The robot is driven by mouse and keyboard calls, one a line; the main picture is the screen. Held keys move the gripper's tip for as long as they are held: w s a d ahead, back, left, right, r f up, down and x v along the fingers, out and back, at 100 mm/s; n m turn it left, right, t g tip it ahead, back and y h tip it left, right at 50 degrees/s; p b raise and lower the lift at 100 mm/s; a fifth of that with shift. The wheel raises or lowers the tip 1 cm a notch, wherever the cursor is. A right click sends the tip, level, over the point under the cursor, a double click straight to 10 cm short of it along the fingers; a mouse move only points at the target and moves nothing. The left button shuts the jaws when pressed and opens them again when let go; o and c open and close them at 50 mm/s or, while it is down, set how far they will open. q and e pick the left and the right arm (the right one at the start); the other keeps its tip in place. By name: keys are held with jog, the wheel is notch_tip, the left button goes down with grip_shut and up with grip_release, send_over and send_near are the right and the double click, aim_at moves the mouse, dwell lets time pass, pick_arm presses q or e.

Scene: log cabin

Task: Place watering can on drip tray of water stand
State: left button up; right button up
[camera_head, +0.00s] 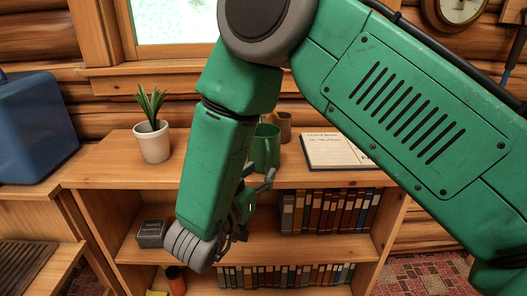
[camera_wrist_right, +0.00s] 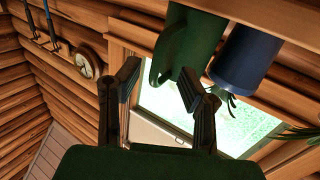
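The green watering can (camera_head: 265,147) stands on top of the bookcase, partly hidden behind my right forearm in the head view. It also shows inverted in the right wrist view (camera_wrist_right: 195,38), with its handle on the left. My right gripper (camera_head: 257,186) is in front of the bookcase's top edge, just below the can. In the wrist view its two fingers (camera_wrist_right: 160,83) are spread and empty, with the can's handle beyond the gap between the tips. A grey slatted tray (camera_head: 25,262), perhaps the drip tray, is at lower left. My left gripper is not in view.
A blue container (camera_head: 38,125) stands at left. A white potted plant (camera_head: 153,143) and an open notebook (camera_head: 340,150) are on the bookcase (camera_head: 110,172). A blue pot (camera_wrist_right: 246,58) is beside the can in the wrist view.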

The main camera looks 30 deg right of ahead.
aim_at(267, 165)
jog(key=b+x, duration=0.1)
jog(key=x, duration=0.2)
jog(key=shift+w+d+f, duration=0.1)
jog(key=shift+d, duration=0.2)
jog(key=shift+w+d, duration=0.1)
jog(key=shift+d, duration=0.25)
grip_shut()
jog(key=shift+a, duration=0.1)
notch_tip(267, 165, up, 18)
jog(key=p, duration=0.5)
